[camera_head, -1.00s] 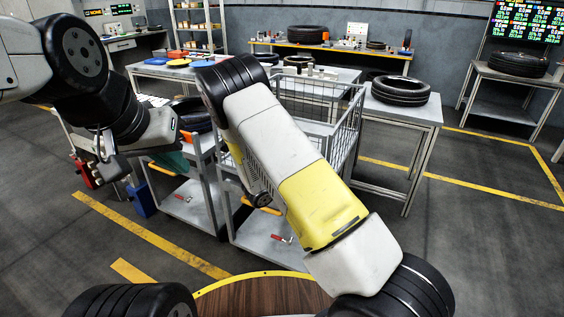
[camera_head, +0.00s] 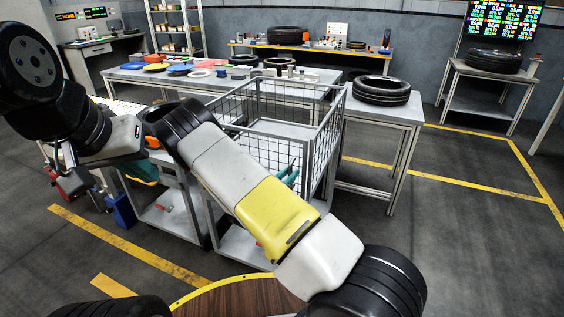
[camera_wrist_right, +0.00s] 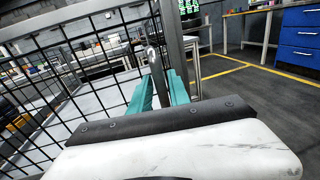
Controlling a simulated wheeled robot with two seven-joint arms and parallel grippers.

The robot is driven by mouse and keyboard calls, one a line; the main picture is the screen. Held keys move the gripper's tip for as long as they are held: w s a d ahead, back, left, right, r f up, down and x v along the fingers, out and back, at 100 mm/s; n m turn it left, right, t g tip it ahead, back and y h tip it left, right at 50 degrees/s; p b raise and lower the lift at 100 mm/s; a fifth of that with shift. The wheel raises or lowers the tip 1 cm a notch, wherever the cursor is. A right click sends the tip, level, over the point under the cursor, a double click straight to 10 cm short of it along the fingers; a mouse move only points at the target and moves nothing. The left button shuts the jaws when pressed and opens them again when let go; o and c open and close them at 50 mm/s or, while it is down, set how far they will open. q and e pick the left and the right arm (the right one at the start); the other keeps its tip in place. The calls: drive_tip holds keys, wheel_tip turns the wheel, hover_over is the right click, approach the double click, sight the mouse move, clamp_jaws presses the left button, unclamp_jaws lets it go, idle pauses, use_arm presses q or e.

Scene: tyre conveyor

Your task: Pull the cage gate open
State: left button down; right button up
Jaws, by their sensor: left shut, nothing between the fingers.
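The wire-mesh cage (camera_head: 262,146) stands on a grey table in the head view, with an open top and grey posts. Its mesh and a corner post fill the left and middle of the right wrist view (camera_wrist_right: 88,60). My right gripper (camera_head: 289,176) is at the cage's near right side, partly hidden behind my arm. In the right wrist view its teal fingers (camera_wrist_right: 160,92) are apart, with a grey upright bar (camera_wrist_right: 157,72) between them. I cannot tell whether they touch it. My left gripper (camera_head: 146,173) is shut and empty, left of the cage.
A tyre (camera_head: 381,89) lies on the side table (camera_head: 385,112) right of the cage. A long table (camera_head: 125,74) with coloured discs stands behind. A blue drawer cabinet (camera_wrist_right: 298,38) shows in the right wrist view. The floor on the right is clear.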

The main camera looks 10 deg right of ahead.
drive_tip(key=shift+d, duration=0.1)
clamp_jaws()
idle(1.3)
